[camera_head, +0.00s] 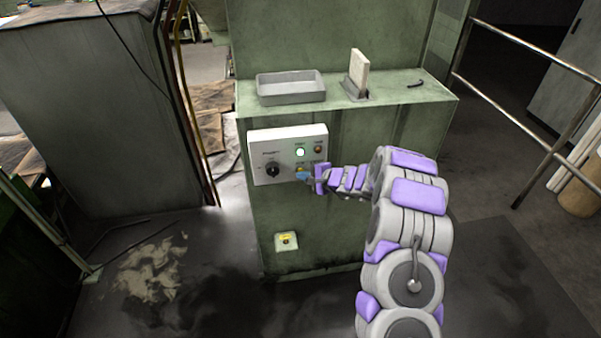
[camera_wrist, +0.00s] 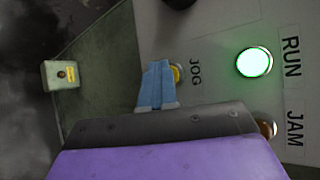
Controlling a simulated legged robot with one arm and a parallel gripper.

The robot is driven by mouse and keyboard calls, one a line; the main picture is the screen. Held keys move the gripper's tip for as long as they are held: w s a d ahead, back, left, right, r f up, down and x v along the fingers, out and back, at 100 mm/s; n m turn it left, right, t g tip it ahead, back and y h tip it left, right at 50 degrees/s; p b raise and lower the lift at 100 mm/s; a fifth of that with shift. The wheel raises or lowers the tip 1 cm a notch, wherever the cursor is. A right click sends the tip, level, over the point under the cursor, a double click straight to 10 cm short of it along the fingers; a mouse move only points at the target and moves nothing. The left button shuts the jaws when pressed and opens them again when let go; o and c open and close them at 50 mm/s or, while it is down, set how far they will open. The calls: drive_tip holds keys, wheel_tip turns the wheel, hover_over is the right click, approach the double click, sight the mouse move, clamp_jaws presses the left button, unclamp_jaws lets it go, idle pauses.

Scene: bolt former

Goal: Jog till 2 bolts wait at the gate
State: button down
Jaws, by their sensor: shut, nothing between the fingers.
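A white control panel (camera_head: 262,146) is on the front of the green machine (camera_head: 340,215). It carries a dark rotary knob (camera_head: 272,170), a lit green RUN lamp (camera_head: 300,152) and an unlit amber JAM lamp (camera_head: 318,150). My gripper (camera_head: 303,176) is shut and empty at the panel's lower part. In the wrist view its blue fingertips (camera_wrist: 157,84) are in front of the yellow JOG button (camera_wrist: 178,73) and partly cover it. I cannot tell whether they touch it. No bolts can be made out.
A grey tray (camera_head: 290,98) and an upright pale plate in a slotted holder (camera_head: 358,75) stand on the machine's ledge. A small box with a yellow face (camera_head: 286,241) is low on the machine. A metal railing (camera_head: 530,135) is at right.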

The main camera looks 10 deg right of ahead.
drive_tip(key=shift+s+b, duration=0.1)
drive_tip(key=shift+b, duration=0.2)
drive_tip(key=shift+s+b, duration=0.75)
drive_tip(key=shift+b, duration=0.05)
drive_tip(key=shift+s, duration=0.1)
drive_tip(key=s+b, duration=0.4)
drive_tip(key=b, duration=0.1)
drive_tip(key=shift+s, duration=0.4)
